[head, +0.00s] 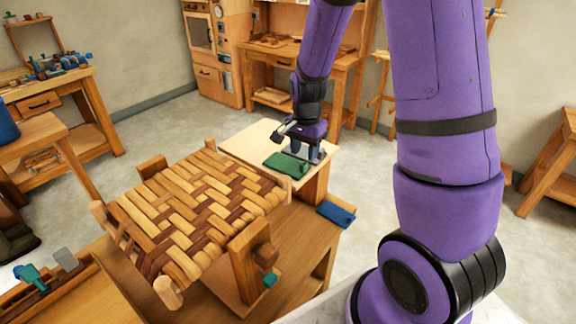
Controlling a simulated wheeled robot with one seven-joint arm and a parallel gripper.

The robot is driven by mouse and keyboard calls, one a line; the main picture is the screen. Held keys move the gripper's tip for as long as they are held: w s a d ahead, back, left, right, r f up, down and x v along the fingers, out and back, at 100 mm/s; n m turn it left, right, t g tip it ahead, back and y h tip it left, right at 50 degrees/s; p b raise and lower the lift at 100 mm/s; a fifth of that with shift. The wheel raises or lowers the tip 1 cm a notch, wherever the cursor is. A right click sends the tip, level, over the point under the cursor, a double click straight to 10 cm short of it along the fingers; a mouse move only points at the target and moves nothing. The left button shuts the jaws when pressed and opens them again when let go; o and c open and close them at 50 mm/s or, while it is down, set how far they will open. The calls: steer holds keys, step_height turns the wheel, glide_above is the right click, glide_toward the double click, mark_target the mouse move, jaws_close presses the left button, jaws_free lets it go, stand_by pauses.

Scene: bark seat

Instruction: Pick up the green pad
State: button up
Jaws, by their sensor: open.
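The green pad (287,164) lies flat on a pale wooden board at the far right end of the workbench, just right of the woven bark seat. My gripper (305,156) is over the pad's right end, pointing down, with its fingers close to the pad and the board. The gripper is open. Whether the fingers touch the pad cannot be told at this size, and the gripper covers part of the pad's right end.
The woven seat (190,210) with its wooden posts stands left of the pad. A blue pad (337,213) lies at the bench's right edge. A small teal item (270,280) sits near the front post. The pale board (243,146) is bare behind the pad.

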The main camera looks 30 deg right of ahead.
mark_target(305, 162)
steer(key=shift+s+f, duration=0.15)
steer(key=shift+f, duration=1)
steer(key=shift+s+f, duration=0.1)
steer(key=shift+f, duration=1)
jaws_close()
steer(key=shift+r, duration=0.15)
